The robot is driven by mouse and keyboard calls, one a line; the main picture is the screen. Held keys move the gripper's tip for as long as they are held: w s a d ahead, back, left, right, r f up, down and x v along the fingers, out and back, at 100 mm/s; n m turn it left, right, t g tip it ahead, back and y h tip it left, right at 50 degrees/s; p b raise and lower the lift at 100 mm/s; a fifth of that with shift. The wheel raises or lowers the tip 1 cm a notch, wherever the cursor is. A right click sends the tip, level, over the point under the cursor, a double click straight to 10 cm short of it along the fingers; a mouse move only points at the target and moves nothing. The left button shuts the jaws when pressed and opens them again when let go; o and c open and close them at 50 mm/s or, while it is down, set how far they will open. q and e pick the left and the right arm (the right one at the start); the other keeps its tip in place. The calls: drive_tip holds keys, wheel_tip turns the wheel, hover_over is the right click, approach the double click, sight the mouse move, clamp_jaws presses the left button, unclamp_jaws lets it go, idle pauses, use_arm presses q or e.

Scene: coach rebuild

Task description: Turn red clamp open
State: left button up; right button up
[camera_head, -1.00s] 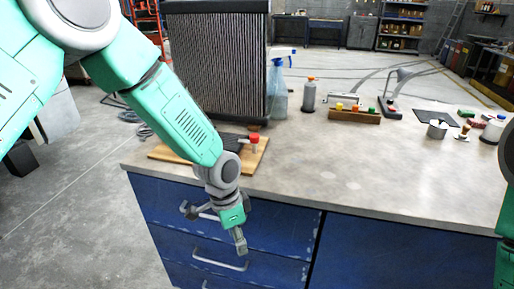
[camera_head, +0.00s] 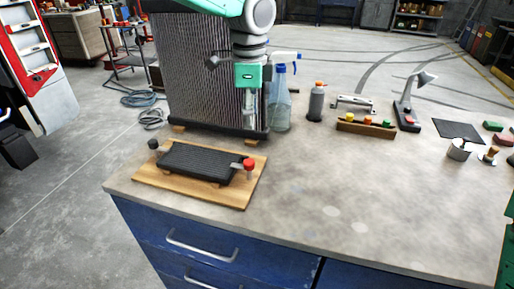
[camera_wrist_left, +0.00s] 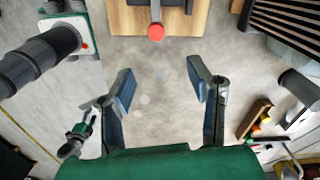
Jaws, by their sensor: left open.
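The red clamp (camera_head: 249,163) is a red knob on a light stem, at the right end of a black ribbed block (camera_head: 195,162) on a wooden board (camera_head: 240,193). In the left wrist view the red knob (camera_wrist_left: 156,31) shows at top centre, ahead of and apart from the fingers. My left gripper (camera_head: 249,112) hangs in front of the radiator, above and behind the clamp in the head view. Its two fingers (camera_wrist_left: 161,82) are spread and empty in the wrist view. My right gripper (camera_wrist_left: 85,128) seems to show small at the wrist view's lower left; its jaws are unclear.
A tall finned radiator (camera_head: 195,75) stands behind the board. A spray bottle (camera_head: 280,105) and a grey bottle (camera_head: 316,102) stand right of it. A wooden rack (camera_head: 366,128) with coloured caps and a lamp (camera_head: 405,115) are farther right. The counter's middle is clear.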

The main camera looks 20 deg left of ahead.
sight(249, 161)
use_arm(q)
drive_tip(key=f, duration=1.3)
drive_tip(key=shift+s, duration=0.35)
drive_tip(key=shift+a+f, duration=0.2)
drive_tip(key=shift+f, duration=0.05)
clamp_jaws()
